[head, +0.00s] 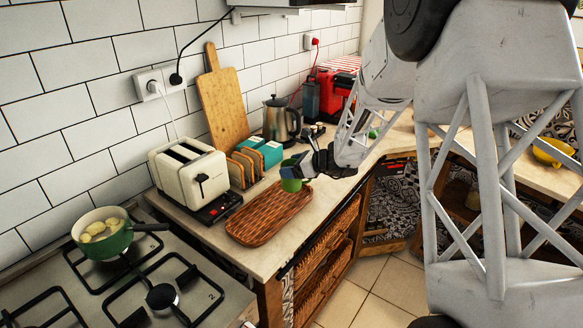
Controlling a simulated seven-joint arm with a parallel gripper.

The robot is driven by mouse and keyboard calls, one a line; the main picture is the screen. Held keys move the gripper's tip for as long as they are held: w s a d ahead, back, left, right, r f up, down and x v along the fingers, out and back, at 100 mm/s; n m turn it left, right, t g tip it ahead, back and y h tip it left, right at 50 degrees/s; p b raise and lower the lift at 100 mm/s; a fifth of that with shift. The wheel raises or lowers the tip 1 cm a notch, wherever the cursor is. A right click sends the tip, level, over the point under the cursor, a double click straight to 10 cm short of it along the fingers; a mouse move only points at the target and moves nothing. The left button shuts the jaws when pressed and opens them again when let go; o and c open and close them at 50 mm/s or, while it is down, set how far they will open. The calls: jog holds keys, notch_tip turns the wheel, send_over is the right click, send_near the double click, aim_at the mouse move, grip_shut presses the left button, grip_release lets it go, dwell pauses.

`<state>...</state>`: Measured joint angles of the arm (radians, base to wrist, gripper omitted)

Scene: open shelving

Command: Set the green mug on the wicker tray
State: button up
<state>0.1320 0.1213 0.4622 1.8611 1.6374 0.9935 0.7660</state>
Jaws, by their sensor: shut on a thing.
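The green mug (291,184) is at the tip of my gripper (297,170), above the far end of the wicker tray. My gripper is shut on it; the fingers are small and dark, and partly hidden by the mug. The brown wicker tray (262,222) lies flat on the counter, and its visible surface is empty. I cannot tell whether the mug's base touches the tray.
A cream toaster (190,176) stands left of the tray, with a toast rack (243,168) and teal boxes (268,150) behind. A kettle (281,119) stands farther back. A green pot (102,235) sits on the stove. The counter's front edge runs along the tray's right.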

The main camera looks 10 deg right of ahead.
jog(key=s+r+n+g+y, duration=0.1)
jog(key=s+n+g, duration=0.1)
jog(key=s, duration=1.2)
jog(key=shift+s+d, duration=0.25)
jog(key=shift+d, duration=0.1)
jog(key=shift+w+r, duration=0.1)
jog(key=shift+w, duration=0.1)
jog(key=w, duration=0.5)
jog(key=w+f, duration=0.1)
jog(key=w, duration=0.4)
jog(key=w+a, duration=0.1)
jog(key=w, duration=0.4)
jog(key=shift+w+f, duration=0.25)
jog(key=shift+w, duration=0.1)
jog(key=shift+f, duration=1.75)
jog(key=shift+f, duration=0.15)
jog(key=o, duration=1.1)
